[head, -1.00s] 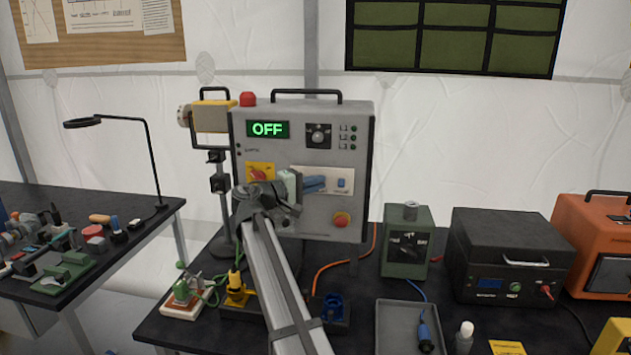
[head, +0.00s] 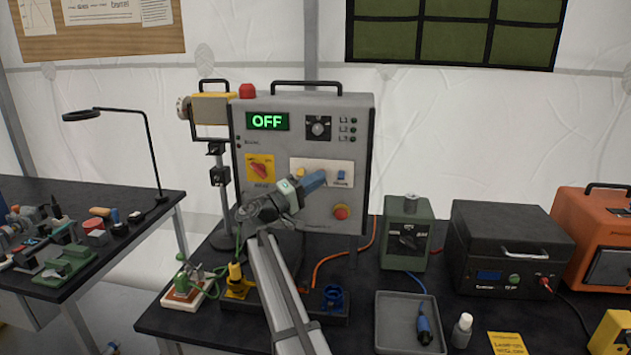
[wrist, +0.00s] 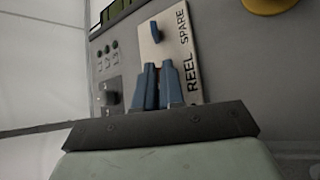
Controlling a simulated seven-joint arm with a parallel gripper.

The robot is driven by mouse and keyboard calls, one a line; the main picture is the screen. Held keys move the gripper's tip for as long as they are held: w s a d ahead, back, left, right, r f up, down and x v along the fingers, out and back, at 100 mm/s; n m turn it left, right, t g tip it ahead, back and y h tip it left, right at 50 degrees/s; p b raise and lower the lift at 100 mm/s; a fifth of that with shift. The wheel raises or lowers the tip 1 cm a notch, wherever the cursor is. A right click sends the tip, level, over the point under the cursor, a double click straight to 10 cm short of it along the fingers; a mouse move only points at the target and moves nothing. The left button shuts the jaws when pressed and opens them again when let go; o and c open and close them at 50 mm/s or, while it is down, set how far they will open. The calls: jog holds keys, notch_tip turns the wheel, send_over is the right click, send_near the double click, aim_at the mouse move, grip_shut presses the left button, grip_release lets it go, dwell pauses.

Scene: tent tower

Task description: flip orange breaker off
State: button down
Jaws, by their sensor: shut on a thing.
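The grey panel (head: 270,215) carries a light plate (head: 322,162) with two breaker positions, lettered REEL and SPARE in the wrist view. A small orange bit, which looks like the orange breaker (head: 300,171), shows on the plate's left half beside my fingers. The blue SPARE breaker (head: 341,175) is clear to the right; it also shows in the wrist view (wrist: 155,32). My gripper (head: 314,181) has its blue fingers at the plate, tilted up and right. In the wrist view the fingers (wrist: 158,78) are nearly together at REEL, shut on the orange breaker, which they mostly hide.
The display (head: 268,121) reads OFF in green. The table before the panel holds a tray (head: 385,330) and devices.

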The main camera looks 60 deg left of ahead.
jog(key=c, duration=1.5)
grip_release()
jog(key=v, duration=1.3)
jog(key=shift+s+f, duration=0.1)
jog(key=shift+s, duration=0.3)
